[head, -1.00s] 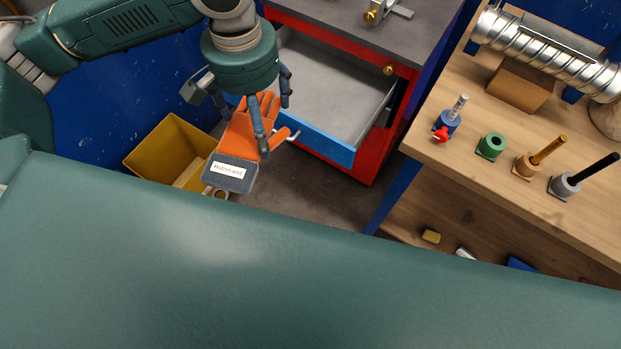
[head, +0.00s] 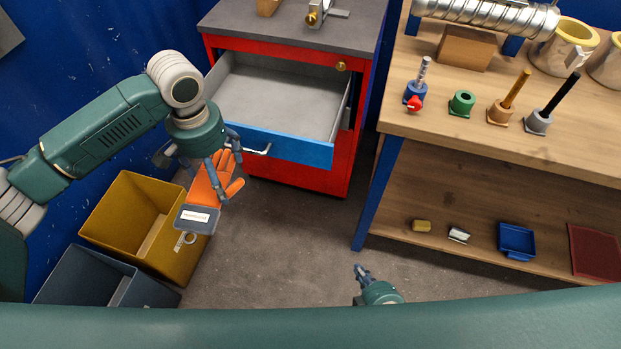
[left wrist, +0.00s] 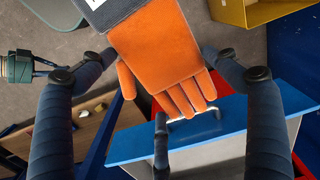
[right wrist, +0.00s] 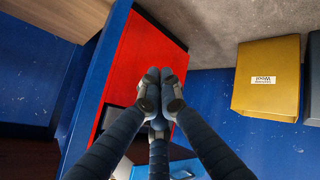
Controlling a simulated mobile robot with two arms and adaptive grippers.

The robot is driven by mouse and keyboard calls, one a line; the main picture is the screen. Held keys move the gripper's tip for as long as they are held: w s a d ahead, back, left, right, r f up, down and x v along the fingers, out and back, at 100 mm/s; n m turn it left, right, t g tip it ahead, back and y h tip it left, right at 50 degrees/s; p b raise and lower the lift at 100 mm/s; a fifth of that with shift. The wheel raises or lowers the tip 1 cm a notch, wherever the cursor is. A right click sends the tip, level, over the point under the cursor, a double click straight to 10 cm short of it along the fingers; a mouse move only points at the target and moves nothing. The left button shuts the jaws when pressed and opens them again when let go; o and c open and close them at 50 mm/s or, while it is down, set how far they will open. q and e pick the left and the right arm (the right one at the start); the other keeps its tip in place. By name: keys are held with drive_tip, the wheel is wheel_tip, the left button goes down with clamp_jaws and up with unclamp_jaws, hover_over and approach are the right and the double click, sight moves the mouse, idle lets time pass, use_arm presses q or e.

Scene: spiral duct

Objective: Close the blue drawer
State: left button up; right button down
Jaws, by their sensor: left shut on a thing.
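The blue drawer (head: 285,147) stands pulled out of the red cabinet (head: 330,172), and its grey inside looks empty. Its silver handle (head: 255,150) is on the front. The drawer front also crosses the left wrist view (left wrist: 215,124), and part shows low in the right wrist view (right wrist: 183,168). My left gripper (head: 213,180) is shut on an orange glove (head: 206,187) with a grey, labelled cuff, in front of the drawer's left end. The glove (left wrist: 160,45) fills the upper middle of the left wrist view. My right gripper (head: 362,273) has its fingertips together, empty (right wrist: 160,88), low and away from the drawer.
A yellow bin (head: 125,215) and a grey bin (head: 85,280) stand on the floor at left. A wooden workbench (head: 480,135) with a metal duct (head: 490,12) and several pegs is at right. Floor between cabinet and workbench is clear.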

drive_tip(key=w+a+r+n+t+y+b, duration=0.2)
drive_tip(key=w+a+r+n+t+b, duration=0.25)
drive_tip(key=w+r, duration=0.4)
drive_tip(key=n+t+y+b, duration=0.2)
drive_tip(key=n+y+b, duration=0.2)
drive_tip(key=n, duration=0.3)
approach(305, 155)
drive_tip(key=s, duration=0.8)
drive_tip(key=w, duration=0.4)
drive_tip(key=w+a, duration=0.1)
drive_tip(key=w, duration=0.3)
drive_tip(key=w+a+p, duration=0.1)
drive_tip(key=w, duration=0.3)
drive_tip(key=shift+w+a, duration=0.15)
drive_tip(key=shift+w, duration=0.1)
use_arm(q)
drive_tip(key=a+f+m, duration=0.1)
drive_tip(key=a+f, duration=0.4)
drive_tip(key=f, duration=0.9)
drive_tip(key=a+f+m, duration=0.1)
drive_tip(key=a+f, duration=0.4)
drive_tip(key=f, duration=0.9)
drive_tip(key=shift+w+a+m, duration=0.15)
drive_tip(key=shift+w+m, duration=0.05)
drive_tip(key=shift+m, duration=0.2)
drive_tip(key=shift+f, duration=0.1)
